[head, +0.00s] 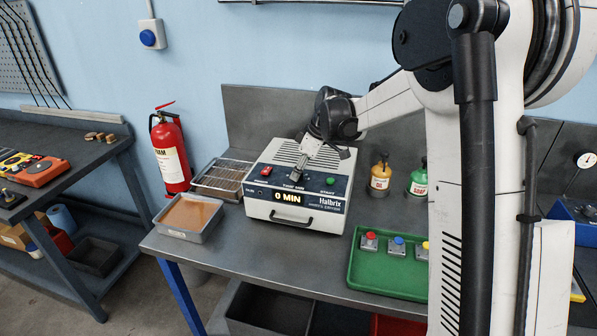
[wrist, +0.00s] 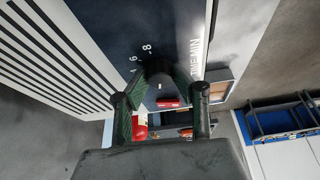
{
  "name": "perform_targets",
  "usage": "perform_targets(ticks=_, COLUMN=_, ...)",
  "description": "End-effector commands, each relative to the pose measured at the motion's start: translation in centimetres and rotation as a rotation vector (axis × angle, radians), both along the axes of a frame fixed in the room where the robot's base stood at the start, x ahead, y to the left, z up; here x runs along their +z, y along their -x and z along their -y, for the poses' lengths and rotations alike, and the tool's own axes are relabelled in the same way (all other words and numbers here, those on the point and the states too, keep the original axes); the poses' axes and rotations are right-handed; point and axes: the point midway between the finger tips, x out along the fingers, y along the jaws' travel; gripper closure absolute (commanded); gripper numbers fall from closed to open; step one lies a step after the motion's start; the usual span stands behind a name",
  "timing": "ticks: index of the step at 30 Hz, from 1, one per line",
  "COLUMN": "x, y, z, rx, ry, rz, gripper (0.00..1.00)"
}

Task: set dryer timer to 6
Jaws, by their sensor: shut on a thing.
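The dryer (head: 262,211) is a white box with a dark top panel, standing on the bench. Its display (head: 292,196) reads 0 MIN. My gripper (head: 297,172) reaches down to the middle of the top panel and is shut on the timer knob. In the wrist view the dark round knob (wrist: 159,68) sits between the two green-padded fingers of my gripper (wrist: 160,88). The numbers 6 and 8 show on the panel beside it; other marks are covered. The knob is hidden by the fingers in the head view.
A red button (head: 266,170) and a green button (head: 330,181) flank the gripper on the panel. A tray of orange-brown material (head: 189,235) and a wire rack (head: 221,178) stand left. Two bottles (head: 380,175) and a green tray with buttons (head: 375,277) are right.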

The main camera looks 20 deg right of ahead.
Motion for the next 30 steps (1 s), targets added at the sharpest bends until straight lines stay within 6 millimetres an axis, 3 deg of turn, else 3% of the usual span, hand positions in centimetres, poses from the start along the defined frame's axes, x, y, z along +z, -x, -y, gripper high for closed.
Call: perform_targets(ticks=30, x=-0.14, y=0.16, z=-0.36, rx=-0.886, ry=0.001, rz=0.002, gripper=1.0)
